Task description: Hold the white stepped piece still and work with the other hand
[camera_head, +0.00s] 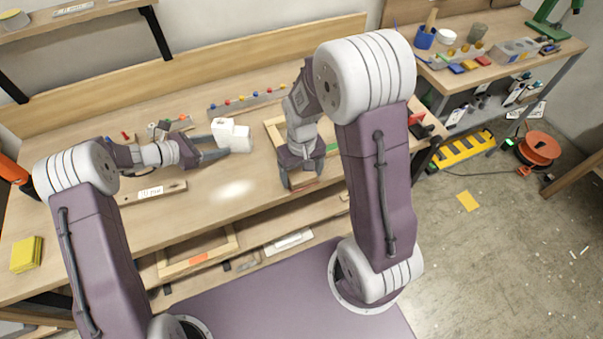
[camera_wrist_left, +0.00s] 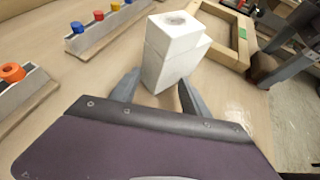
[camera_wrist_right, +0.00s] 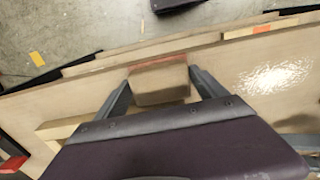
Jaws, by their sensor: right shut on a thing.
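The white stepped piece (camera_head: 231,137) stands on the workbench left of centre. In the left wrist view the piece (camera_wrist_left: 173,48) stands just ahead of and partly between my left gripper's fingers (camera_wrist_left: 158,88), which are apart with a gap beside it. My left gripper (camera_head: 215,147) is open at its near left side in the head view. My right gripper (camera_head: 300,186) is shut on a small brown block with a red edge (camera_wrist_right: 160,82), near the bench's front edge, right of the white piece. Whether that block touches the bench is unclear.
A strip with coloured knobs (camera_head: 245,101) lies behind the white piece. A wooden frame (camera_head: 272,127) lies to its right, partly hidden by my right arm. A labelled wooden strip (camera_head: 152,192) lies at front left. The bench front between the grippers is clear.

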